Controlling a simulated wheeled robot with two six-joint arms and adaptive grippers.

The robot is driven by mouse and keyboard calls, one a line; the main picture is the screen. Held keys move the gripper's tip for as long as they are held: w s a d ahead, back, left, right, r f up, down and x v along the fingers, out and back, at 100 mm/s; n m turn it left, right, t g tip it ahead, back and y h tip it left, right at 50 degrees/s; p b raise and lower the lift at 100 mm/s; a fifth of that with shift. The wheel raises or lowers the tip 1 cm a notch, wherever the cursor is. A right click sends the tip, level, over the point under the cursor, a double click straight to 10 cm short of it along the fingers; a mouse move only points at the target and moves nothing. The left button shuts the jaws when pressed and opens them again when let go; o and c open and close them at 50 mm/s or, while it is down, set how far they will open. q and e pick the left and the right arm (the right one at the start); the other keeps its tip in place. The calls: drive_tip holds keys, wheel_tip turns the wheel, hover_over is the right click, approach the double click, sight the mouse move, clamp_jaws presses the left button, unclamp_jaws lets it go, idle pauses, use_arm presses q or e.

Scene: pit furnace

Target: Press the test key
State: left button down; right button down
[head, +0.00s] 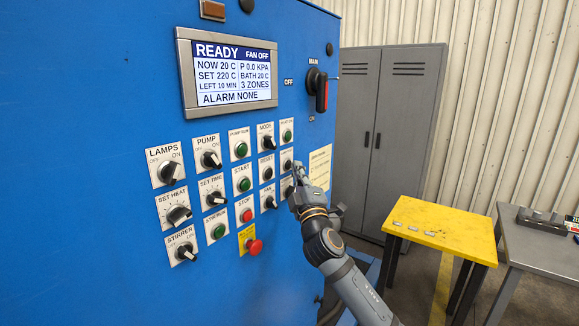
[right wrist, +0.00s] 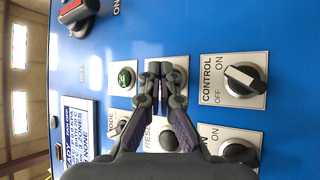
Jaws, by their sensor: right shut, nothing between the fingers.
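The blue panel carries rows of labelled knobs and keys. My right gripper (head: 299,168) is shut and empty, its fingertips close in front of the right-hand column of controls. In the right wrist view the closed fingertips (right wrist: 160,70) lie over a plate (right wrist: 181,63) between a green button and the CONTROL knob. The fingers hide much of this plate and its label, so I cannot read whether it is the test key. The same plate (head: 286,155) is partly visible in the head view. I cannot tell whether the fingertips touch it. My left gripper is out of view.
Close around the fingertips are the green button (right wrist: 123,77), the CONTROL knob (right wrist: 241,78) and the RESET key (right wrist: 168,138). The display (head: 229,73) reads READY and ALARM NONE. A red stop button (head: 254,246) sits lower down. A yellow table (head: 440,222) stands at right.

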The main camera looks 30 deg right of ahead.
drive_tip(key=shift+w+a, duration=0.15)
drive_tip(key=shift+w, duration=0.3)
idle(0.5)
drive_tip(key=shift+s, duration=0.1)
drive_tip(key=shift+s+d+b, duration=0.25)
drive_tip(key=shift+s+b, duration=0.05)
drive_tip(key=shift+s, duration=0.4)
drive_tip(key=s+b, duration=0.1)
drive_tip(key=b, duration=0.1)
drive_tip(key=s+d+b, duration=0.1)
drive_tip(key=s, duration=0.1)
drive_tip(key=s+d+b, duration=0.1)
drive_tip(key=b, duration=0.1)
drive_tip(key=shift+s+b, duration=0.3)
drive_tip(key=shift+s, duration=0.05)
